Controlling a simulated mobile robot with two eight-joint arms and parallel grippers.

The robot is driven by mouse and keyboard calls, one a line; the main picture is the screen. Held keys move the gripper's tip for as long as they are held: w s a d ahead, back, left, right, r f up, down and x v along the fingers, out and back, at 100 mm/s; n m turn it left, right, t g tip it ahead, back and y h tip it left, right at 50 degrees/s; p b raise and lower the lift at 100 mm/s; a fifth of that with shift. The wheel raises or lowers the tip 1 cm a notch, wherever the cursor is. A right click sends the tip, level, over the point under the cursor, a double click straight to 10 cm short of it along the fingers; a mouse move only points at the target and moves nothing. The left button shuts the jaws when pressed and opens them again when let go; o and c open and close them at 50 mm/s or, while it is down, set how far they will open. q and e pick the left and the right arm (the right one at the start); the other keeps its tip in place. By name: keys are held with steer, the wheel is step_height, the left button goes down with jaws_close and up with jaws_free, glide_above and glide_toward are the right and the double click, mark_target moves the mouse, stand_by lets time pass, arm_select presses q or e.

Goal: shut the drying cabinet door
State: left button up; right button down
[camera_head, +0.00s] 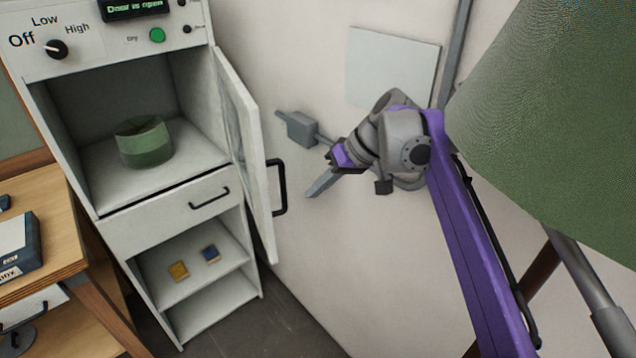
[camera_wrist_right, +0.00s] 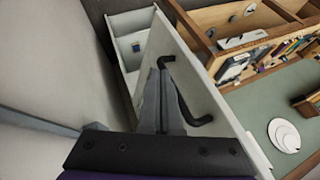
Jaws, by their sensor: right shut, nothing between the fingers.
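The drying cabinet (camera_head: 160,210) stands at the left in the head view. The black door handle (camera_head: 280,187) is on the door's outer side and also shows in the wrist view (camera_wrist_right: 187,90). My right gripper (camera_head: 312,192) is shut and empty, just right of the handle, between door and wall. In the wrist view its fingers (camera_wrist_right: 162,66) overlap the door's outer face; contact cannot be told. My left gripper is not in view.
A green-and-clear round container (camera_head: 144,142) sits inside the cabinet compartment. A closed drawer (camera_head: 170,212) and open shelves are below. A grey wall fitting (camera_head: 301,128) is near my right gripper. A large green shade (camera_head: 560,110) fills the right. A wooden workbench (camera_head: 50,225) stands left.

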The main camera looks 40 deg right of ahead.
steer(key=w+a+f, duration=0.1)
steer(key=a, duration=0.1)
steer(key=w+a+f, duration=0.1)
steer(key=a+f, duration=0.1)
steer(key=w+a+f, duration=0.2)
steer(key=shift+a, duration=0.2)
